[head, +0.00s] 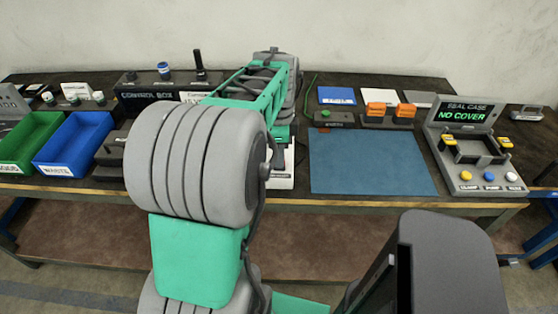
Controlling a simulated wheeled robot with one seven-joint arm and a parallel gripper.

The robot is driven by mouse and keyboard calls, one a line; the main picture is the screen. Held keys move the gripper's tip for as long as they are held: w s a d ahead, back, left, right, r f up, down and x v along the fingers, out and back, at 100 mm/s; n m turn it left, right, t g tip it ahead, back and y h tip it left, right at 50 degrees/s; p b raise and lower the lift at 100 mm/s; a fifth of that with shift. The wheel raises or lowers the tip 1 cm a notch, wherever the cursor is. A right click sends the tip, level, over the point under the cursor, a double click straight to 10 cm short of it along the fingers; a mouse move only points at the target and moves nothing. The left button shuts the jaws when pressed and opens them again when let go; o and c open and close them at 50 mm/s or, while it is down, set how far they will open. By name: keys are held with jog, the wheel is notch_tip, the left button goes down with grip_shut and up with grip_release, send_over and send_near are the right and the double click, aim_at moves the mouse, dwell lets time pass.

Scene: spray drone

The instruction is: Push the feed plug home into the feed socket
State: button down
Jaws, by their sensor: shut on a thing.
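My arm reaches over the bench, and its large grey joint and green forearm cover much of the view. My gripper (279,150) points down beyond the forearm, and only a small dark part of it shows. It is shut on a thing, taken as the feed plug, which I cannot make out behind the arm. A pale labelled block (284,180) stands on the bench right below the gripper. I cannot tell if it bears the feed socket. How far the plug is in the socket is hidden.
A blue mat (368,162) lies clear right of the gripper. The seal case (472,140) reads "NO COVER". Orange parts (382,108) stand behind the mat. A green bin (28,140), a blue bin (73,143) and the control box (150,86) are at left.

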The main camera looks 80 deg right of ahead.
jog(key=shift+r+p, duration=2.35)
jog(key=shift+r, duration=0.7)
